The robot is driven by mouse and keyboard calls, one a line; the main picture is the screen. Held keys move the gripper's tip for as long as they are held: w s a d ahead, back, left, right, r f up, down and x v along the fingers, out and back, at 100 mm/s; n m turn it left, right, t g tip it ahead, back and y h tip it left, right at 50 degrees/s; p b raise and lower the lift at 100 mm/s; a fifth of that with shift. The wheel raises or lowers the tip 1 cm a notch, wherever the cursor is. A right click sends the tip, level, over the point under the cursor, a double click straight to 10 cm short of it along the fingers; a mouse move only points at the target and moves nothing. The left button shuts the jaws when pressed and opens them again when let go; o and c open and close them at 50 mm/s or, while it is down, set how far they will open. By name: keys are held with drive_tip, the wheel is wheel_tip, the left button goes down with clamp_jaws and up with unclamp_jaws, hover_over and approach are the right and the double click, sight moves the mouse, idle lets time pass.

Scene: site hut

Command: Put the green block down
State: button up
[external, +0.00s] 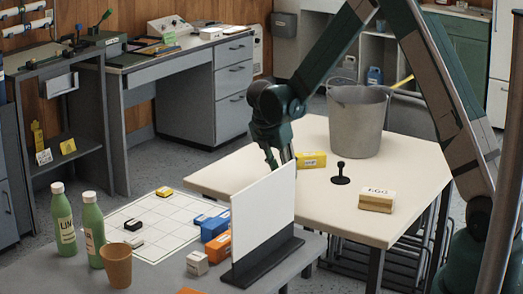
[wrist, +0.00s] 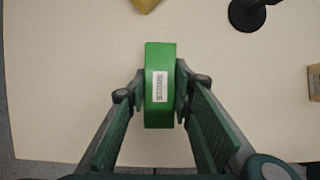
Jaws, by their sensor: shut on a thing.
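The green block (wrist: 159,57) with a white label is between the two fingers of my gripper (wrist: 160,92) in the wrist view. My gripper is shut on it, with one finger against each side. The pale tabletop (wrist: 60,85) lies beneath the block; I cannot tell whether the block touches it. In the external view my gripper (external: 280,158) points down at the left part of the cream table (external: 330,215). A white upright panel (external: 263,217) hides the block and the fingertips there.
A yellow box (external: 311,160), a grey bucket (external: 357,120), a black knobbed stand (external: 340,176) and a labelled tan block (external: 376,200) are on the cream table. A grey bench in front holds bottles, a cup (external: 117,264) and a gridded sheet. The cream table's front middle is clear.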

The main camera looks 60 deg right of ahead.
drive_tip(key=shift+f, duration=0.2)
drive_tip(key=o, duration=1)
drive_tip(key=shift+c, duration=0.2)
drive_tip(key=shift+r, duration=0.2)
drive_tip(key=p+v, duration=0.2)
drive_tip(key=v, duration=1)
drive_tip(key=shift+a, duration=0.1)
